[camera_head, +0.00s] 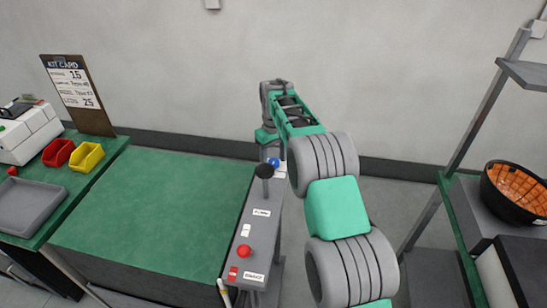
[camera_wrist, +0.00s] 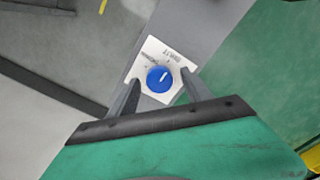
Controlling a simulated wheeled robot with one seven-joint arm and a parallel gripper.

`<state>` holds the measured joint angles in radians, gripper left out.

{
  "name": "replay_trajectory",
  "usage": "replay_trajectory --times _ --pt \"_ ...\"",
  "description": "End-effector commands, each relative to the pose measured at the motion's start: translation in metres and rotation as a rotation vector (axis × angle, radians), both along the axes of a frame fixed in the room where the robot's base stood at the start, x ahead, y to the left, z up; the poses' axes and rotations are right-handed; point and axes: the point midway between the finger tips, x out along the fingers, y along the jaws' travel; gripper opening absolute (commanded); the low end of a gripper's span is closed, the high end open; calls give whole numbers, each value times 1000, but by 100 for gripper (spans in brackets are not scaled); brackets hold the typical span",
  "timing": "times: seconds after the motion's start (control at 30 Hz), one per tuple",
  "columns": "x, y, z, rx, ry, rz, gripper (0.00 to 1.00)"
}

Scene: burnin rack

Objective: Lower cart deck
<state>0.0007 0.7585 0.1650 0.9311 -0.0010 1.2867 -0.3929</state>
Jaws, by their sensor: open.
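The cart deck (camera_head: 150,205) is a flat green surface at the left of the head view, level as far as I can see. A grey control panel (camera_head: 240,232) runs along its right side. A blue knob (camera_head: 273,162) sits at the panel's far end; in the wrist view the blue knob (camera_wrist: 160,79) has a white pointer mark and sits on a white, lettered plate. My gripper (camera_wrist: 161,84) is open, with one finger on each side of the knob; whether they touch it I cannot tell. In the head view its fingers are partly hidden.
The panel also bears a black-knobbed lever (camera_head: 265,172) and a red button (camera_head: 244,251). A green bench (camera_head: 88,178) with red and yellow bins and a grey tray (camera_head: 30,207) stands left. A shelf rack with a black-and-orange bowl (camera_head: 515,192) stands right.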

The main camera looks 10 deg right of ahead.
Motion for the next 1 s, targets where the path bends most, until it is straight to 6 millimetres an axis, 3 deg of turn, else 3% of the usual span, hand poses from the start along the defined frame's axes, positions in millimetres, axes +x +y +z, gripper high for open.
replay_trajectory --times 0.13,0.83,1.0 --pt "0 0 0 0 0 0 57" --pt "0 0 0 0 1 0 0" --pt "0 1 0 1 1 2 0"
